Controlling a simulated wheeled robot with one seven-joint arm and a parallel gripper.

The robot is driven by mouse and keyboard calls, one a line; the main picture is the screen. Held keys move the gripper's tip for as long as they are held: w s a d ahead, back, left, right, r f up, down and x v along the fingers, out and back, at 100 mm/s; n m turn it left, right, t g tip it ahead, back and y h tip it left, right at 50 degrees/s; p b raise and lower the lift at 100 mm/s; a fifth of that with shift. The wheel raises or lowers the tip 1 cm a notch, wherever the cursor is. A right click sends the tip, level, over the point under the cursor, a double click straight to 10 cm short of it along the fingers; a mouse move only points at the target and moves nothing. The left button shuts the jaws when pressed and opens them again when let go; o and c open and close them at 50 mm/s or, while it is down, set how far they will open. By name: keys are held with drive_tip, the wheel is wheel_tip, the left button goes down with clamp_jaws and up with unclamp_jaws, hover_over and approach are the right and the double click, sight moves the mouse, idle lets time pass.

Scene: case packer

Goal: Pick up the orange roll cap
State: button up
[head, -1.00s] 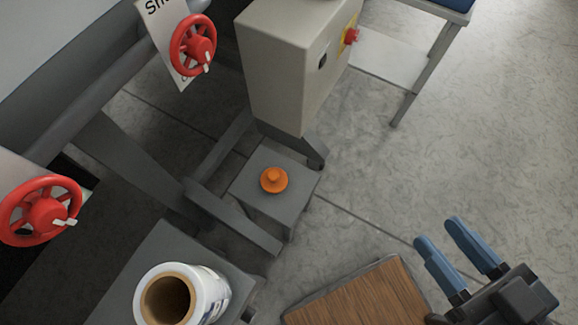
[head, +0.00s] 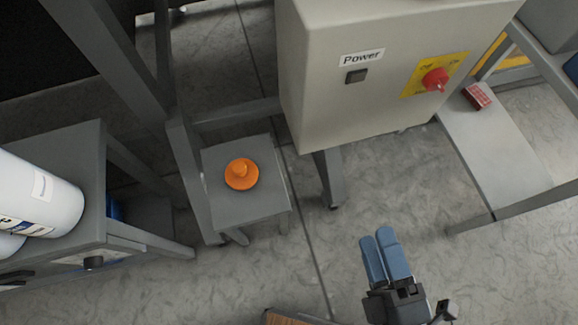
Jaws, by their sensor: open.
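The orange roll cap (head: 241,174) is a round disc with a raised knob. It lies flat, knob up, on a small grey stand (head: 247,208) left of the picture's middle. My gripper (head: 381,237) has two blue fingers and is at the lower right of the head view, apart from the cap and to its right. The gripper is open and nothing shows between its fingers, which look close together from this angle.
A beige power box (head: 395,105) with a red knob (head: 435,80) stands just behind and right of the stand. White rolls (head: 40,195) sit on a grey table (head: 88,160) at left. A low grey shelf (head: 495,150) holds a red box (head: 477,96). Open floor lies right of the stand.

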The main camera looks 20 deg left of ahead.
drive_tip(key=w+a+f+n+g+y+b, duration=0.25)
drive_tip(key=w+a+f+n+b, duration=0.2)
drive_tip(key=a+f+n, duration=0.3)
drive_tip(key=w+a+f+n+g+y+b, duration=0.2)
drive_tip(key=w+a+f+n+y+b, duration=0.15)
drive_tip(key=a+f+n+b, duration=0.35)
drive_tip(key=n+g+y+b, duration=0.1)
drive_tip(key=n+g+b, duration=0.25)
drive_tip(key=n, duration=0.75)
approach(244, 172)
drive_tip(key=a, duration=0.1)
drive_tip(key=w, duration=0.1)
drive_tip(key=a, duration=0.1)
drive_tip(key=shift+w+a+f+m+t, duration=0.15)
drive_tip(key=shift+w+a+m+t, duration=0.1)
drive_tip(key=shift+a+t, duration=0.05)
drive_tip(key=a, duration=0.1)
drive_tip(key=w+a+n, duration=0.1)
drive_tip(key=a, duration=0.1)
drive_tip(key=shift+w+a+f+y+b, duration=0.15)
drive_tip(key=shift+a+y+b, duration=0.05)
drive_tip(key=shift+y+b, duration=0.2)
drive_tip(key=shift+b+x, duration=0.6)
drive_tip(key=shift+x, duration=2.1)
drive_tip(key=shift+d, duration=0.1)
drive_tip(key=shift+c, duration=0.4)
drive_tip(key=c, duration=1.1)
